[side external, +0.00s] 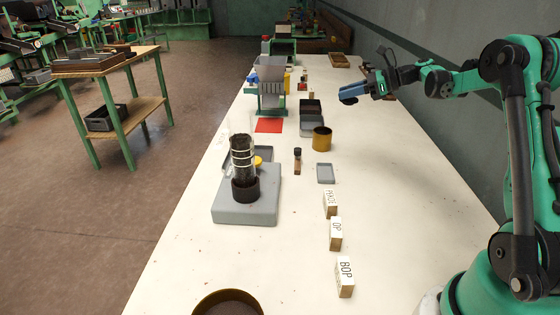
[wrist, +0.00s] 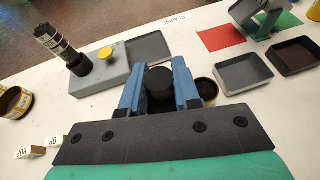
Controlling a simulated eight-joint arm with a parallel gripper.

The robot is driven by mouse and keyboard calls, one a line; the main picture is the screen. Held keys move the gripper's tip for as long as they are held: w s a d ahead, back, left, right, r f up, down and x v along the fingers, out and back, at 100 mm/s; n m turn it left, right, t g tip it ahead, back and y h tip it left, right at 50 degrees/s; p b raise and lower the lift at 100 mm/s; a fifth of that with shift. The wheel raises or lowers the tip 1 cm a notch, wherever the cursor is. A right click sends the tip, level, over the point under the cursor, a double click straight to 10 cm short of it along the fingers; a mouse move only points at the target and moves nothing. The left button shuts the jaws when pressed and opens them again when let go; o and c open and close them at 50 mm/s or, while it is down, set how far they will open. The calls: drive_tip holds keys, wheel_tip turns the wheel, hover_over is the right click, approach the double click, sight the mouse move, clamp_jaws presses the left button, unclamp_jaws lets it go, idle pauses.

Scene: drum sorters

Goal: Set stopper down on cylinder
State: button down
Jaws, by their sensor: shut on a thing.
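The stopper (wrist: 159,81) is a black, round-topped piece between the blue fingers of my gripper (wrist: 158,76) in the wrist view. My gripper is shut on it. In the side view my gripper (side external: 352,94) is held in the air above the right side of the bench; I cannot make out the stopper there. The cylinder (side external: 243,158) is clear with dark contents and pale bands. It stands upright in a dark collar on a grey base, well apart from my gripper. In the wrist view the cylinder (wrist: 55,42) is at upper left.
The grey base (side external: 247,207) carries a yellow knob (wrist: 105,53). A brass cup (side external: 322,139), a small dark-capped bottle (side external: 297,161), grey tray (side external: 325,173) and lettered blocks (side external: 336,234) stand right of it. A red mat (side external: 269,125) lies beyond. The bench's right side is mostly clear.

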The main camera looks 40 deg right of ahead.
drive_tip(key=w+a+r+n+g+y, duration=0.1)
drive_tip(key=w+a+r, duration=0.2)
drive_tip(key=a+r, duration=0.35)
drive_tip(key=w+a+r+n+g+y, duration=0.1)
drive_tip(key=w+a+r, duration=0.2)
drive_tip(key=a+r, duration=0.35)
drive_tip(key=s+a+r+n+g+y, duration=0.1)
drive_tip(key=s+a+r, duration=0.1)
drive_tip(key=a+r, duration=0.45)
drive_tip(key=s+a+r+n+g+y, duration=0.15)
drive_tip(key=a+r, duration=0.25)
drive_tip(key=a, duration=0.6)
wheel_tip(320, 180, down, 19)
drive_tip(key=shift+s+d+f+t+h, duration=0.15)
drive_tip(key=shift+s+d+t+h, duration=0.05)
drive_tip(key=shift+t+h, duration=0.2)
drive_tip(key=c, duration=0.6)
unclamp_jaws()
drive_tip(key=shift+f, duration=0.1)
drive_tip(key=shift+c, duration=0.2)
